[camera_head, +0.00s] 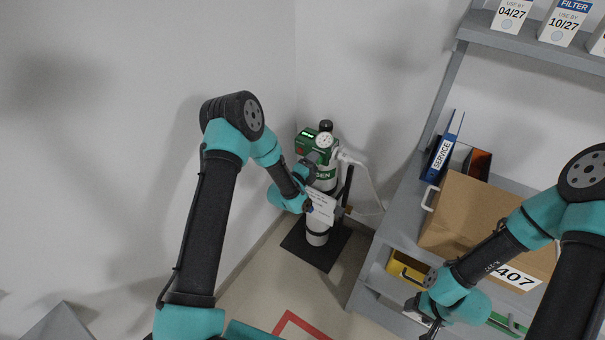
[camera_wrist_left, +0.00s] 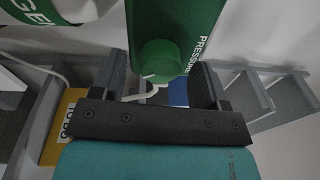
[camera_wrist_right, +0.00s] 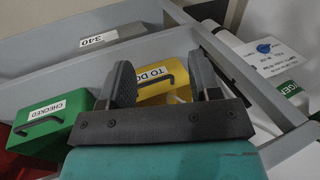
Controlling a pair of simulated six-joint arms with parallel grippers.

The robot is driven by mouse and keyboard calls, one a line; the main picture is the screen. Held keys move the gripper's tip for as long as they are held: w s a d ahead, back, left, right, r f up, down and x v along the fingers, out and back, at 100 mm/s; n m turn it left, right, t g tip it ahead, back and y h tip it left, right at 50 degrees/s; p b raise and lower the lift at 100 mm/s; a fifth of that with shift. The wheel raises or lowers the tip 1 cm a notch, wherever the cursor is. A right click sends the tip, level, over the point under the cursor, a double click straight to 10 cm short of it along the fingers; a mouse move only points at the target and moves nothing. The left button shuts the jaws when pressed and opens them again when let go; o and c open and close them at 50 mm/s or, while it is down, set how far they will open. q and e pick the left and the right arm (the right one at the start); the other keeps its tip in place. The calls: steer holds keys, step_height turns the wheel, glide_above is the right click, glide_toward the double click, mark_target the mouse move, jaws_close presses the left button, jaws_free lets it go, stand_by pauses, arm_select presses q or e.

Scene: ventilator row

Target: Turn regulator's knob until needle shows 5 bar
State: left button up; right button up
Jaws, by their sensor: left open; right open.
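In the head view the green regulator (camera_head: 307,142) sits at the top of a white and green gas cylinder (camera_head: 317,239). Its round white gauge (camera_head: 324,140) faces up; the needle is too small to read. In the left wrist view the green knob (camera_wrist_left: 160,58) carries a white mark, on a green panel marked PRESSURE (camera_wrist_left: 197,40). My left gripper (camera_wrist_left: 160,78) is open, with its fingers on either side of the knob; I cannot tell whether they touch it. My right gripper (camera_wrist_right: 162,78) is open and empty near the drawers.
A grey shelf unit (camera_head: 385,245) stands at the right with a cardboard box (camera_head: 470,215), a blue binder (camera_head: 440,155) and drawers. The yellow (camera_wrist_right: 165,84) and green (camera_wrist_right: 52,122) drawers lie before my right gripper. A pale hose (camera_head: 368,180) hangs beside the cylinder.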

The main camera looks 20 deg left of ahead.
arm_select(q)
steer(key=r+v, duration=0.1)
steer(key=v, duration=1.6)
steer(key=shift+f, duration=0.5)
steer(key=s+d+f+n+g+y, duration=0.1)
steer(key=s+d+f+n+g, duration=0.1)
steer(key=s+f+n+g, duration=0.75)
steer(key=s+d+n+g+y, duration=0.1)
steer(key=s+d+n+g, duration=0.1)
steer(key=s+n+g, duration=0.5)
steer(key=s+f+n, duration=0.1)
steer(key=s+n, duration=0.3)
steer(key=n, duration=0.4)
